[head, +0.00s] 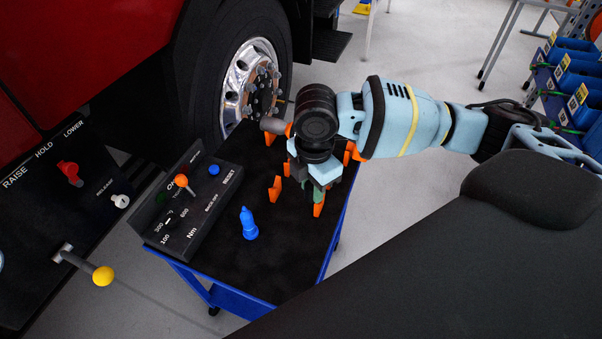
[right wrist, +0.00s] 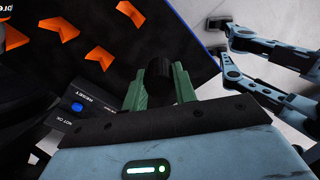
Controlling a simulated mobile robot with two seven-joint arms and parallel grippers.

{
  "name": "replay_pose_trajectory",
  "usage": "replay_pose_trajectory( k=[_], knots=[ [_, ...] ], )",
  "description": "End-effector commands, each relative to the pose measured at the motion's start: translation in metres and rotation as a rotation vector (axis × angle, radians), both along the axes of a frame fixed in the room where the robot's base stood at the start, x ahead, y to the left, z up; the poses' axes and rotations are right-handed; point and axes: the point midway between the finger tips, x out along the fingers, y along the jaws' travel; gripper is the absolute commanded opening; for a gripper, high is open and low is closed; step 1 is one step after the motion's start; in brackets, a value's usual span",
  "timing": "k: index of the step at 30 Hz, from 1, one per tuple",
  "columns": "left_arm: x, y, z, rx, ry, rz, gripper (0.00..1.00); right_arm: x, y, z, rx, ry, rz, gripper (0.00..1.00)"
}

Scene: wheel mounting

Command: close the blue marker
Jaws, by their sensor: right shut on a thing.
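The blue marker (head: 249,224) stands on the black top of the cart in the head view, its narrow end up. My right gripper (head: 313,190) is to its right and farther back, apart from it, over the cart top. In the right wrist view its green fingers (right wrist: 158,88) are shut on a dark, round-ended thing (right wrist: 158,72). What that thing is I cannot tell; in the head view the wrist mostly hides it. My left gripper is not in the head view.
The blue cart (head: 230,302) carries a control box (head: 187,207) with an orange lever and several orange pointers (head: 275,189). A truck wheel (head: 250,82) is behind it. A lift panel (head: 50,215) with a yellow-knobbed lever is at left. The cart's front top is clear around the marker.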

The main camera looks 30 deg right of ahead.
Motion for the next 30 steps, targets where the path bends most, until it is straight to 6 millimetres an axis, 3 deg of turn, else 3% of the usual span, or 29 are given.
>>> replay_pose_trajectory(
  k=[21, 30],
  knots=[
    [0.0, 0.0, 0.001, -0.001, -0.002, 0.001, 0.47, -0.015, 0.023, 0.083, 0.003, -0.002, -1.272, 0.07],
    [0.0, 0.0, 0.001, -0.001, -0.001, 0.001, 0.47, -0.022, 0.026, 0.103, 0.001, -0.002, -1.615, 0.07]
  ],
)
